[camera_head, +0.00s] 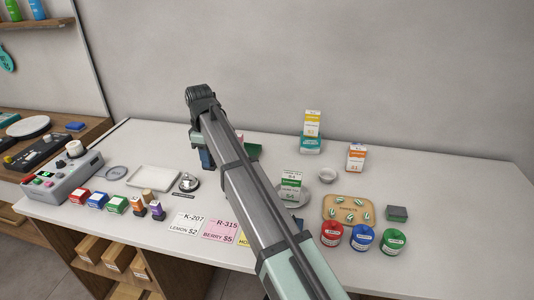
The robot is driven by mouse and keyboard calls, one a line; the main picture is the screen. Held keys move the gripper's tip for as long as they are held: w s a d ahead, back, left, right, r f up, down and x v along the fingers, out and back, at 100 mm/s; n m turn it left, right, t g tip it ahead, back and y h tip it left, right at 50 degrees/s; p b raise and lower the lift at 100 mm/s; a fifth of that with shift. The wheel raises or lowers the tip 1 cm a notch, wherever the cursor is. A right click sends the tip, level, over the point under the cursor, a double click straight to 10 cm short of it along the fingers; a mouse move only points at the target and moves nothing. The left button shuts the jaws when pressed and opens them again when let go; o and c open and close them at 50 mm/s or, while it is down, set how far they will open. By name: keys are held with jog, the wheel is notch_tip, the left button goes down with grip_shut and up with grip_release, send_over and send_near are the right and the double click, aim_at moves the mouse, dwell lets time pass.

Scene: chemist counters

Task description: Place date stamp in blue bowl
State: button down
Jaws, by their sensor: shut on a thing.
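My arm crosses the middle of the counter and hides much of what lies behind it. My gripper (204,148) points down at the arm's far end, partly hidden by my own links. It is shut on a dark blue thing (207,160), of which only a small part shows; I cannot tell whether it is the date stamp.
A white tray (154,179), a silver bell (189,182) and small coloured boxes (97,201) are at left. Price cards (186,223) lie in front. Right of my arm are a pale dish (323,192), a small white bowl (323,173), a wooden board (347,221) and coloured jars (362,238).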

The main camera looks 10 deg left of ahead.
notch_tip(320, 180, up, 15)
jog(key=w+d, duration=2.2)
jog(key=d, duration=0.1)
jog(key=w+d, duration=0.4)
jog(key=d, duration=0.5)
jog(key=w+d, duration=0.4)
jog(key=d, duration=0.5)
jog(key=w+d, duration=0.4)
jog(key=d, duration=0.6)
jog(key=shift+a+f, duration=0.15)
jog(key=shift+f, duration=5.3)
jog(key=shift+a+f, duration=0.1)
jog(key=shift+f, duration=5.35)
jog(key=shift+f, duration=0.6)
